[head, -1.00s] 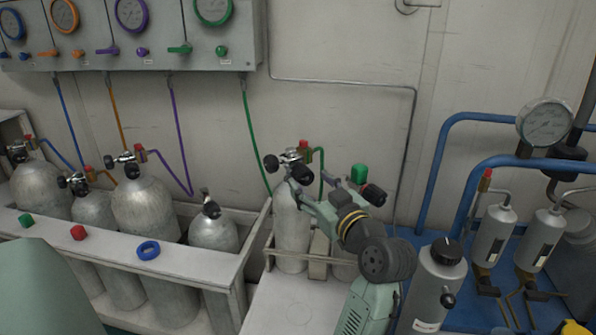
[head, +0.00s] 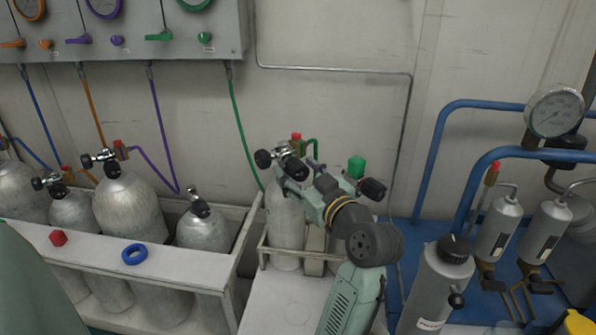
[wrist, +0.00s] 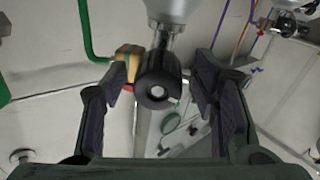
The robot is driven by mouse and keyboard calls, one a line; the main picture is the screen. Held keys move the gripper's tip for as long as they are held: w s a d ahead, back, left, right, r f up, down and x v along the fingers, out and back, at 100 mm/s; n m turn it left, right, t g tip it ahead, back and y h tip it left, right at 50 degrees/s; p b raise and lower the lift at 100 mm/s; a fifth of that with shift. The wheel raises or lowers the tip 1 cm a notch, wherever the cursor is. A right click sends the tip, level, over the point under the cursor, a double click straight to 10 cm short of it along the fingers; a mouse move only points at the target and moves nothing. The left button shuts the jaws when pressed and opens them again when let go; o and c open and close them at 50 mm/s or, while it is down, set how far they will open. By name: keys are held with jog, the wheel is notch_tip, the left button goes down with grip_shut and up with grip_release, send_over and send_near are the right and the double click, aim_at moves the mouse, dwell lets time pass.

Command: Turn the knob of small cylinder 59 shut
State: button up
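A small grey cylinder (head: 284,225) stands upright in a rack corner beside my arm; no number is readable on it. Its valve has a black knob (head: 262,158) on the left and another black knob (head: 295,168) on the side towards my gripper (head: 297,185). In the wrist view the black knob (wrist: 158,82) lies between the fingers of my gripper (wrist: 158,90), with a gap on each side. My gripper is open around it and I see no finger touching it. The cylinder's lower end of view (wrist: 180,8) is at the top of the wrist view.
A green hose (head: 316,152) and red fitting (head: 297,137) are close to the valve. Larger cylinders (head: 130,205) stand in a white rack (head: 190,262) at left. Blue pipes (head: 440,150) and a gauge (head: 555,112) are at right. A grey bottle (head: 436,285) stands near my arm.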

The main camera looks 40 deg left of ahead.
jog(key=c, duration=1.1)
